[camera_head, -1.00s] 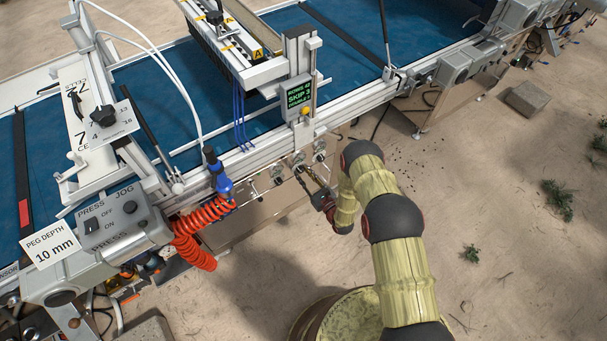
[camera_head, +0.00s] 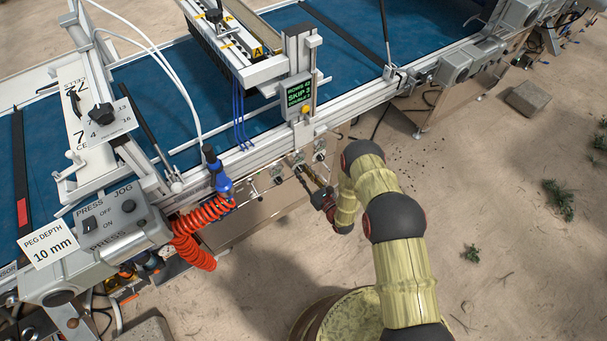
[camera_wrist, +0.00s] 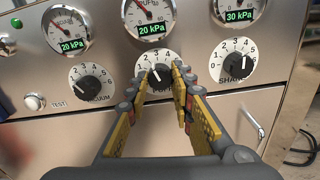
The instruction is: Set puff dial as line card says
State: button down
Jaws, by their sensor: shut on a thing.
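The puff dial (camera_wrist: 155,63) is the middle of three round dials on a steel panel in the wrist view. Its black knob sits between my fingertips, and its label and lower scale are partly hidden by them. My gripper (camera_wrist: 166,77) has yellow-padded fingers shut on the knob; in the head view it reaches the machine's front panel (camera_head: 313,185). The gauge above the puff dial (camera_wrist: 148,12) shows 20 kPa. I cannot identify a line card for the puff setting.
A green display (camera_head: 299,94) reads SKIP 3. A white card (camera_head: 48,247) reads PEG DEPTH 10 mm. A red coiled hose (camera_head: 200,222) hangs left of my gripper. In the wrist view, a test button (camera_wrist: 34,102) and a metal handle (camera_wrist: 253,122) flank the dials.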

jog(key=shift+m+b, duration=0.4)
jog(key=shift+m, duration=1.4)
jog(key=c, duration=1.5)
grip_release()
jog(key=shift+c, duration=0.2)
jog(key=v, duration=1.2)
